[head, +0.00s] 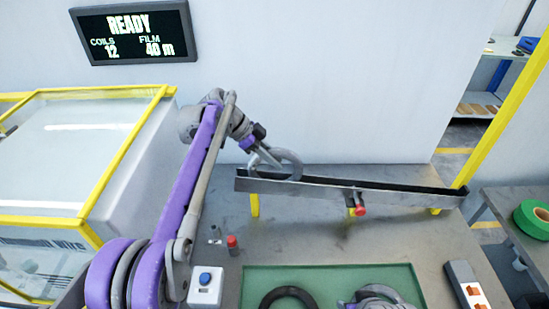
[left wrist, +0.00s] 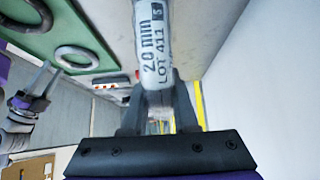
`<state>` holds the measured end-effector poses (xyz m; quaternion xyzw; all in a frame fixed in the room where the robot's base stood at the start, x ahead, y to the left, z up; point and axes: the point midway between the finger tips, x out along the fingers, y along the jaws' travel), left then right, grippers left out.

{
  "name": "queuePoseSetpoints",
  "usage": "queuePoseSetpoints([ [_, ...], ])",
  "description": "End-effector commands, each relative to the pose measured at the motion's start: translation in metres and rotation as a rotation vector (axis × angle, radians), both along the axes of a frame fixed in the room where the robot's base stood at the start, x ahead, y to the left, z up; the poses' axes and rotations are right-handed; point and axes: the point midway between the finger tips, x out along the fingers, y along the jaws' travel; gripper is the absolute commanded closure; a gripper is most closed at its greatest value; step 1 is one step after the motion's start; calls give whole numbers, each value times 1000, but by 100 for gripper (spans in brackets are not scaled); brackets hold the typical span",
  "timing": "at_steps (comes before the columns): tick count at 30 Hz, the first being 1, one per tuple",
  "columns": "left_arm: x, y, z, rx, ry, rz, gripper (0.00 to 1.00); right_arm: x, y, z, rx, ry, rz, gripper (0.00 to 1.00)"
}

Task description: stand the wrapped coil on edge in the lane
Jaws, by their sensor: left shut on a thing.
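The wrapped coil (head: 291,158) is a pale grey ring, upright on edge at the left part of the lane (head: 400,198), a narrow metal channel. Its lower rim meets the lane's front wall; I cannot tell whether it rests on the lane floor. My left gripper (head: 270,157) is shut on the coil's left side. In the left wrist view the coil (left wrist: 153,40) stands between the fingers, its label reading "20 mm" and "LOT 411". My right gripper (left wrist: 50,78) shows small in the left wrist view, its fingers apart, beside a pale ring on the green tray.
The green tray (head: 330,273) at the front holds a dark coil (head: 287,294) and a grey ring. A red-tipped part (head: 360,210) sits at the lane's front.

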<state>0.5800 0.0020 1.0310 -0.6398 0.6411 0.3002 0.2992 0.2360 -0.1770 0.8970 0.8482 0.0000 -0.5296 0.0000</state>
Motion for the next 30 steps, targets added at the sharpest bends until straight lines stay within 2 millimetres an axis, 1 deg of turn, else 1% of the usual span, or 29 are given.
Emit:
queuePoseSetpoints([
  [7, 0, 0, -3, -1, 0, 0, 100, 0, 0, -2, 0, 1, 0, 53],
  [8, 0, 0, -3, -1, 0, 0, 71, 0, 0, -2, 0, 1, 0, 53],
  [12, 0, 0, -3, -1, 0, 0, 46, 0, 0, -1, 0, 1, 0, 53],
  [13, 0, 0, -3, -1, 0, 0, 40, 0, 0, -1, 0, 1, 0, 53],
  [14, 0, 0, -3, -1, 0, 0, 38, 0, 0, -1, 0, 1, 0, 53],
  [23, 0, 1, -3, 1, 0, 0, 38, 0, 0, -1, 0, 1, 0, 53],
  [26, 1, 6, 4, 1, 0, 1, 38, 0, 0, 0, 0, 0, 0, 53],
  [30, 1, 23, 23, 0, 0, 4, 38, 1, 0, 3, 0, -1, 0, 53],
])
